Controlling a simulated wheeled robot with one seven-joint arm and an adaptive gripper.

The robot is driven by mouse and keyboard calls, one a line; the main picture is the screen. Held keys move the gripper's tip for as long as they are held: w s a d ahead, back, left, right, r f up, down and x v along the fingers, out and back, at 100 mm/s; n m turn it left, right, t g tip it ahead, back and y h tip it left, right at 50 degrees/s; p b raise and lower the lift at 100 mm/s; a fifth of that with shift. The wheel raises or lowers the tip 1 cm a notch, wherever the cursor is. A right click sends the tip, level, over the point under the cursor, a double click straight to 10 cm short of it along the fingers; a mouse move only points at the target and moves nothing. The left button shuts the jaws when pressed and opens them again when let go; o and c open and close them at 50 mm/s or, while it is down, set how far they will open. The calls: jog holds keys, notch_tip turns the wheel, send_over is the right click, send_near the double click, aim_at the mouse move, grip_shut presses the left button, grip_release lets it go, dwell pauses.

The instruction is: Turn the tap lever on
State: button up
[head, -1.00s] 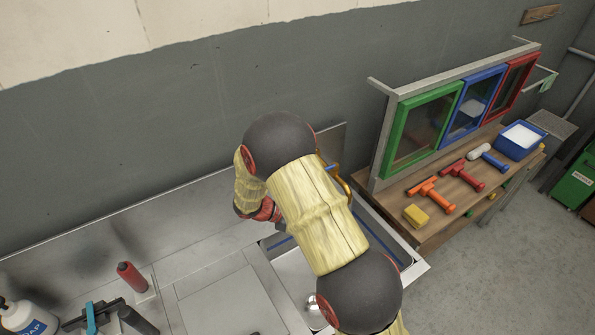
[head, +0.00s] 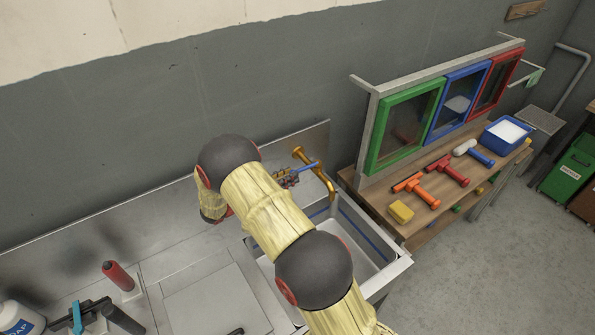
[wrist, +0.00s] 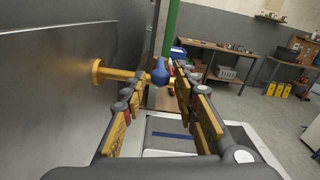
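The brass tap (head: 327,181) sticks out from the steel back panel above the sink, with its spout curving down. Its blue lever (head: 305,167) points to the right in the head view. In the wrist view the brass tap (wrist: 118,74) comes from the panel at left, and the blue lever (wrist: 161,72) shows end-on between my fingertips. My gripper (wrist: 160,78) is open, its fingers apart on either side of the lever. In the head view my gripper (head: 284,178) is partly behind my arm, close to the tap. I cannot tell whether a finger touches the lever.
The steel sink (head: 378,257) lies below the tap. A wooden bench (head: 372,200) at right holds squeegees, a yellow sponge (head: 401,211) and a blue tub (head: 507,137), beneath green, blue and red frames. A red bottle (head: 118,276) stands on the counter at left.

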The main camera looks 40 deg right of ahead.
aim_at(306, 167)
jog(key=shift+s+d, duration=0.15)
jog(key=shift+d, duration=2.1)
jog(key=c, duration=0.7)
grip_shut()
